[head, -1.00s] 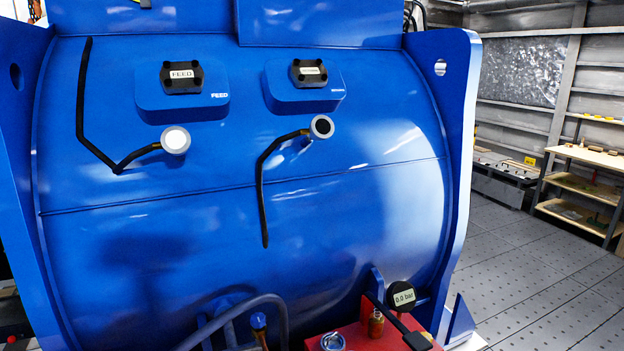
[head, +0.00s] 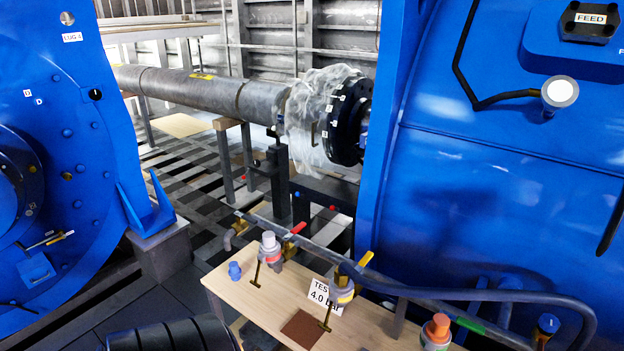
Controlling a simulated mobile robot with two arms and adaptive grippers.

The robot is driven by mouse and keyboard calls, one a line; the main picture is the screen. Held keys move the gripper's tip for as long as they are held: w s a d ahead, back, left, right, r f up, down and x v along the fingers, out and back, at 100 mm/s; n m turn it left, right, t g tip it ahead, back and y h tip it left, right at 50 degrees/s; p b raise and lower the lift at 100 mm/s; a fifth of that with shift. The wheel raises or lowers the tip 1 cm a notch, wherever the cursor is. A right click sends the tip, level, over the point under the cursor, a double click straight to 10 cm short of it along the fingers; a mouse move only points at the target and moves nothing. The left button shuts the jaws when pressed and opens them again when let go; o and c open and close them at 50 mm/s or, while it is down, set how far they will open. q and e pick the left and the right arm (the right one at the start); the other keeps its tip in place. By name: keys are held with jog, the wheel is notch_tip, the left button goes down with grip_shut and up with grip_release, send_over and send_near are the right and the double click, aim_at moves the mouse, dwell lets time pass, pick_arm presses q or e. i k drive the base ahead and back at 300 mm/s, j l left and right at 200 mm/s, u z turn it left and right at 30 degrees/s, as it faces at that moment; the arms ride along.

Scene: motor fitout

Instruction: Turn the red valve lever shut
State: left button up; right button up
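The red valve lever (head: 297,228) shows in the head view as a small red handle. It sits on the grey pipe (head: 325,246) that runs along the back edge of a wooden bench, and it slants up to the right from the pipe. The valve body below it is small and partly hidden by a grey-topped fitting with a red band (head: 270,248). A yellow lever (head: 364,261) and a green lever (head: 470,326) sit further right along the same line. Neither of my grippers is in view.
The wooden bench top (head: 255,295) carries a blue cap (head: 235,271), a "4.0 bar" test card (head: 322,293), a brown pad (head: 302,329) and an orange-topped fitting (head: 437,331). Large blue housings (head: 75,130) (head: 470,190) stand left and right. A wrapped flanged pipe (head: 320,115) lies behind.

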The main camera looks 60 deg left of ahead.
aim_at(296, 229)
jog(key=u, duration=1.9)
